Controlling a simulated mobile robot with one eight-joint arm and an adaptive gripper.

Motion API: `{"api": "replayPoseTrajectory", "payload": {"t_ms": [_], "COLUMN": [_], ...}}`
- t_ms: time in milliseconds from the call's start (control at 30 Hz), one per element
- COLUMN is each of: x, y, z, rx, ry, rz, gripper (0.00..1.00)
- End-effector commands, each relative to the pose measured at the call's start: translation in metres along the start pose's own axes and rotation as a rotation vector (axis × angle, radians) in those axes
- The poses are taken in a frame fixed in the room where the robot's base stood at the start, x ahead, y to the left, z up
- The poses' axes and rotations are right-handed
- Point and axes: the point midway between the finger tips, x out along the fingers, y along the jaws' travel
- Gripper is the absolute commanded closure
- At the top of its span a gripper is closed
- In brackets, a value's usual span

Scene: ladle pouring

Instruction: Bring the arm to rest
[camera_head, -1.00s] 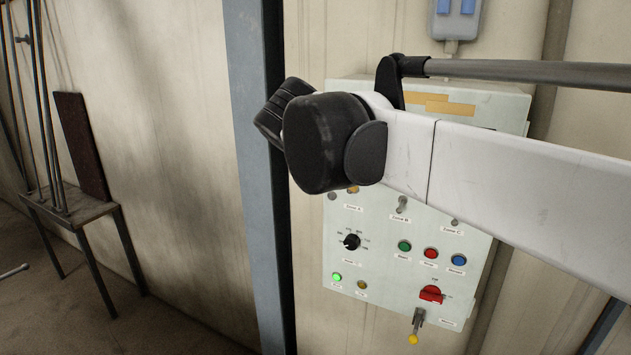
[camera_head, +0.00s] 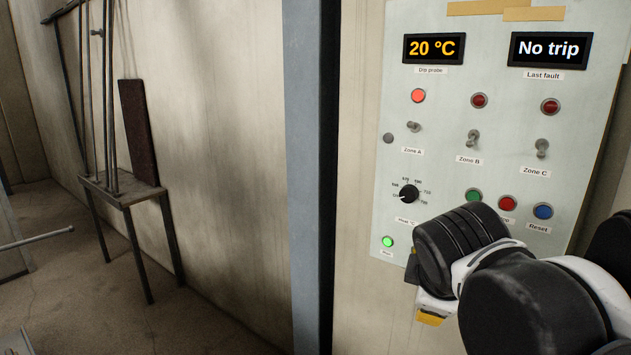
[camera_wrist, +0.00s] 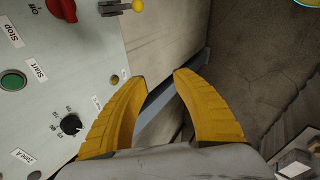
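My gripper (camera_wrist: 160,77) shows in the wrist view as two yellow fingers with a clear gap between their tips and nothing in it. In the head view only a bit of yellow (camera_head: 430,318) shows below my dark wrist; the fingertips are hidden there. My arm is folded at the lower right, in front of the lower part of the control panel (camera_head: 400,150). Whether any part touches the panel cannot be told.
The panel's displays read "20 °C" (camera_head: 435,48) and "No trip" (camera_head: 548,50). The Zone A lamp (camera_head: 418,96) glows brighter than its neighbours. A blue-grey post (camera_head: 305,180) stands left of the panel. A small metal stand (camera_head: 125,190) is further left, with open floor (camera_head: 215,310) near it.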

Motion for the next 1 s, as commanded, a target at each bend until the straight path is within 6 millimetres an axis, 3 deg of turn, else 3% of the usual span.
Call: {"api": "replayPoseTrajectory", "payload": {"t_ms": [33,200,300,433,600,1000], "x": [0.033,0.093,0.125,0.156,0.173,0.172], "y": [-0.038,-0.127,-0.174,-0.220,-0.248,-0.249], "z": [0.011,0.033,0.043,0.051,0.055,0.055], "rx": [0.114,0.530,0.761,0.998,1.165,1.193], "ry": [0.014,0.061,0.084,0.101,0.112,0.114], "rz": [-0.014,-0.075,-0.112,-0.154,-0.186,-0.191], "gripper": [0.67,0.67,0.67,0.67,0.67,0.67]}}
